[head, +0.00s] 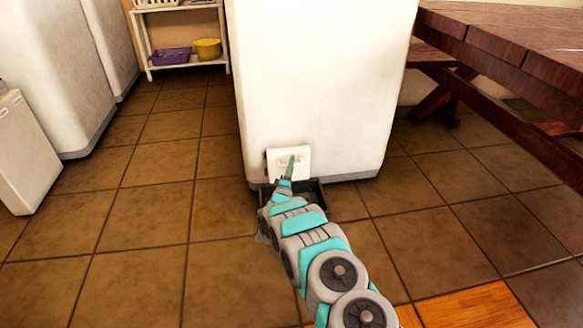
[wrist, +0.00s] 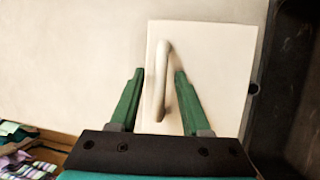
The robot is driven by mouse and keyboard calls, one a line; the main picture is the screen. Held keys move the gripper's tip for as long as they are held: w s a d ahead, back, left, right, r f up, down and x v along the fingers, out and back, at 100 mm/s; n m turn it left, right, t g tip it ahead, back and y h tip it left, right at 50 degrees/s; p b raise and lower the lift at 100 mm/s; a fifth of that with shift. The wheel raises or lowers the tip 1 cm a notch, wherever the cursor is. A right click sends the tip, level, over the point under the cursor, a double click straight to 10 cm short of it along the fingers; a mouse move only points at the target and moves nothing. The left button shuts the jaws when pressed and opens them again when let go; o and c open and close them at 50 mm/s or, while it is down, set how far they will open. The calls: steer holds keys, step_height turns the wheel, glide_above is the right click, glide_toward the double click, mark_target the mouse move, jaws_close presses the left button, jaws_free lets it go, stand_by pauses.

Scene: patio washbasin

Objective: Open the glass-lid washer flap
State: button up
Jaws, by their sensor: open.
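The white washer (head: 315,80) stands on the tiles in the middle of the head view. Its small square flap (head: 274,160) is low on the front face and looks shut. In the wrist view the flap (wrist: 225,60) carries a raised pale bar handle (wrist: 161,85). My gripper (wrist: 159,72) is open, with one green finger on each side of the handle and small gaps between. In the head view my gripper (head: 290,168) is in front of the flap and partly hides it. No glass lid shows in these views.
A dark tray (head: 318,192) lies on the floor below the flap, close to my arm; its wall (wrist: 291,80) fills the right of the wrist view. A wooden table (head: 510,35) stands at right, white appliances (head: 50,80) at left. Cloths (wrist: 20,145) show lower left in the wrist view.

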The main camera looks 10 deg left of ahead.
steer(key=shift+w, duration=0.25)
jaws_close()
stand_by(1.4)
